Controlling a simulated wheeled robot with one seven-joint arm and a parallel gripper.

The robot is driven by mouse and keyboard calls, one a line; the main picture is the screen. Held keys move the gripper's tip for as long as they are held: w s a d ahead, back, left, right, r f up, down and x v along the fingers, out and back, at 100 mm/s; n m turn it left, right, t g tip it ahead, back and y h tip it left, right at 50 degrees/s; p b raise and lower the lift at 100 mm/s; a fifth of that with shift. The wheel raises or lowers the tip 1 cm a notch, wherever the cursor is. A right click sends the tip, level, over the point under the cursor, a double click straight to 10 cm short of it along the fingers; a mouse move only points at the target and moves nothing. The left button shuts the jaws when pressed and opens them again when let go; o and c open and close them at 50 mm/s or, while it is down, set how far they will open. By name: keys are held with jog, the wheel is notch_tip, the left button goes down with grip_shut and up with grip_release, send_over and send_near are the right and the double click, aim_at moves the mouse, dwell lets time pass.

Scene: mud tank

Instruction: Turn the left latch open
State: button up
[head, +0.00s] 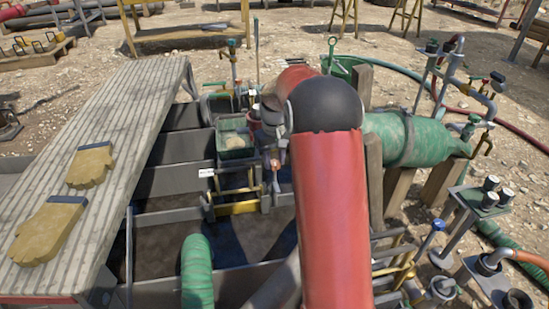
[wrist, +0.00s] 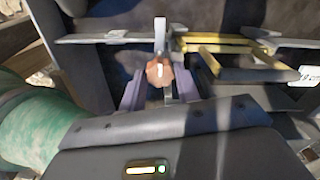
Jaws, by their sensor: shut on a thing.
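In the wrist view, my gripper (wrist: 158,82) has its two purple-grey fingers on either side of a latch (wrist: 160,37). The latch has an upright grey metal bar and an orange-brown knob at its lower end, and the knob sits between the fingers. The bar stands up in the picture, across a grey metal edge. I cannot tell from the pictures whether this is the left latch. In the head view, my red arm with its black joint covers much of the middle, and the gripper end is small and partly hidden there.
A yellow frame (wrist: 225,45) lies just right of the latch in the wrist view. A green hose (wrist: 45,135) is close at left. In the head view, a plank walkway (head: 105,150) carries two yellow gloves (head: 90,166). A green bin (head: 235,148) stands by the tank.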

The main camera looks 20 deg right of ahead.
dwell(0.3)
jog(key=o, duration=1)
jog(key=shift+r, duration=0.1)
notch_tip(320, 180, up, 8)
jog(key=shift+f+p, duration=0.15)
jog(key=shift+p, duration=0.15)
jog(key=s+a+r+t, duration=0.2)
jog(key=s+a+r, duration=0.25)
jog(key=s, duration=0.35)
jog(key=s+a+r+t, duration=0.1)
jog(key=s+a+r, duration=0.35)
jog(key=s, duration=0.35)
jog(key=s+a+f+t, duration=0.1)
jog(key=s, duration=0.4)
jog(key=s+a+f, duration=0.1)
jog(key=s, duration=0.4)
jog(key=s+a+f+t, duration=0.1)
jog(key=s, duration=0.4)
jog(key=shift+s+a+f+t, duration=0.1)
jog(key=shift+f+t, duration=0.1)
jog(key=shift+t, duration=0.1)
